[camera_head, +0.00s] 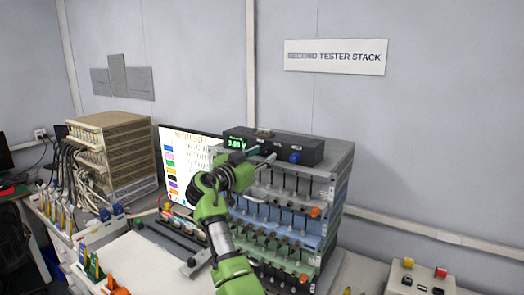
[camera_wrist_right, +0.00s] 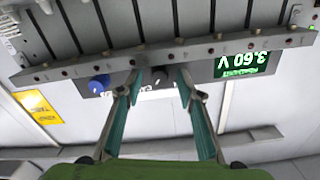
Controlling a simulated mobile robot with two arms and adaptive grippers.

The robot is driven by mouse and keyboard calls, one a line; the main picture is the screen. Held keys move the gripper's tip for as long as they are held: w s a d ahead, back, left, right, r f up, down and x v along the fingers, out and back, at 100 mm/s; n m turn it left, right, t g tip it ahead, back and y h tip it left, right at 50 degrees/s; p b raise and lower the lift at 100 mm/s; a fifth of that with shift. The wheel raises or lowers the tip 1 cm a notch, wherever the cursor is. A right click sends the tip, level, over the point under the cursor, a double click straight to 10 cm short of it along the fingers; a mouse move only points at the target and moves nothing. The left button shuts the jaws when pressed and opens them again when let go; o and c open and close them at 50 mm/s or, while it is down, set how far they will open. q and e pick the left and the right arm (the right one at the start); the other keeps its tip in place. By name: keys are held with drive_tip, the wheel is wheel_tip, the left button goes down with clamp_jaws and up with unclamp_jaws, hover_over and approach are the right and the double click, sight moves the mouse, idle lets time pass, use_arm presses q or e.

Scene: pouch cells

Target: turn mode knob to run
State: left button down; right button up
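A dark control box (camera_head: 312,149) with a green display (camera_head: 237,143) and a blue knob (camera_head: 295,157) sits on top of the tester stack (camera_head: 336,180). My right gripper (camera_head: 262,155) is at the box front, left of the blue knob. In the right wrist view, upside down, my right gripper (camera_wrist_right: 161,82) is open, its fingers on either side of a small dark knob (camera_wrist_right: 159,76). Gaps show between fingers and knob. The blue knob (camera_wrist_right: 98,83) and display (camera_wrist_right: 248,65) lie to either side. Box labels are unreadable, so I cannot confirm the mode knob. My left gripper is not in view.
A monitor (camera_head: 186,142) stands behind my right arm, left of the stack. A cabled beige rack (camera_head: 120,142) stands further left. Trays of cells with orange knobs fill the stack below the box. A button box (camera_head: 418,281) is at lower right.

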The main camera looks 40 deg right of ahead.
drive_tip(key=shift+w+d+f, duration=0.1)
drive_tip(key=shift+d, duration=0.15)
clamp_jaws()
drive_tip(key=shift+f+n+b, duration=0.1)
drive_tip(key=shift+n+b, duration=0.6)
drive_tip(key=shift+b, duration=0.2)
drive_tip(key=shift+n+b, duration=0.4)
drive_tip(key=shift+n, duration=0.7)
drive_tip(key=shift+r+n+b, duration=0.25)
drive_tip(key=shift+n+b, duration=0.25)
drive_tip(key=shift+n, duration=0.6)
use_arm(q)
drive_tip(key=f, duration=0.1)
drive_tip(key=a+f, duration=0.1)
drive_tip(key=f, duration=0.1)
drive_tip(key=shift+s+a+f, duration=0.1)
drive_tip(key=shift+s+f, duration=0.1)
